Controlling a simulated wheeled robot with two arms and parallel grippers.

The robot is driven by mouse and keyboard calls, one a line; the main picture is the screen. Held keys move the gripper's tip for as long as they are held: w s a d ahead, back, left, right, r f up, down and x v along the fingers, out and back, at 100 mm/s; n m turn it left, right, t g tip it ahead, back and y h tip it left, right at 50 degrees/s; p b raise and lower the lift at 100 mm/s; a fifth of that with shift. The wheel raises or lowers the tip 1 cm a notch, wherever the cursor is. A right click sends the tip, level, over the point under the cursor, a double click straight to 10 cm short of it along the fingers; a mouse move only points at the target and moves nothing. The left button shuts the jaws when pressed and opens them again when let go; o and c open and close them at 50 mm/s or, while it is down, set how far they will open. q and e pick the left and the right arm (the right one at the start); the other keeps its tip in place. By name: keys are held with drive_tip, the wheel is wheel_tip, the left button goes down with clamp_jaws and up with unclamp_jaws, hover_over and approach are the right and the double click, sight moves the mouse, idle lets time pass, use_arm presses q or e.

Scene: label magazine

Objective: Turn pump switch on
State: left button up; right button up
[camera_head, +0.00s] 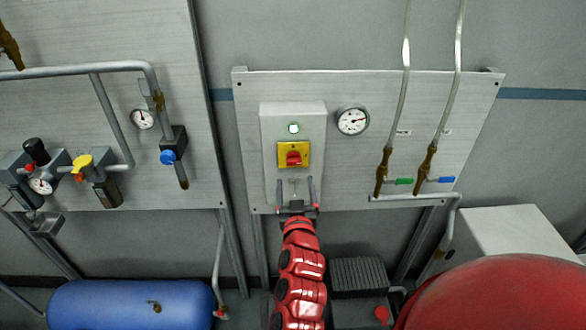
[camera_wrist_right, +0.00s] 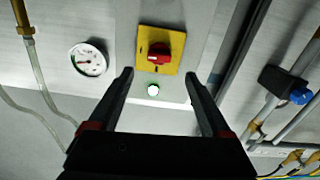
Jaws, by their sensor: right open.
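The pump switch is a red rotary knob (camera_head: 294,158) on a yellow square plate (camera_head: 284,147), mounted on a light grey box (camera_head: 271,121) on the wall panel. A small round light (camera_head: 293,128) with a green rim sits above it. My right gripper (camera_head: 295,180) is open and empty, just below the plate in the head view, its fingers pointing at the panel. In the right wrist view, which is turned over, the knob (camera_wrist_right: 160,53) shows beyond and between the open fingertips (camera_wrist_right: 158,76), apart from them. My left gripper is out of view.
A round gauge (camera_head: 352,120) is right of the box. Two hoses run to brass fittings with a green lever (camera_head: 404,181) and a blue lever (camera_head: 446,180). Pipes and valves fill the left panel. A blue tank (camera_head: 130,304) and a red rounded body (camera_head: 500,295) stand low.

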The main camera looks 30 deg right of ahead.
sight(294, 163)
drive_tip(key=p+x, duration=0.1)
drive_tip(key=x, duration=0.6)
drive_tip(key=shift+w+d+r+p, duration=0.1)
drive_tip(key=shift+w+p, duration=0.05)
drive_tip(key=shift+p, duration=0.15)
drive_tip(key=shift+w+d, duration=0.35)
drive_tip(key=shift+w, duration=0.25)
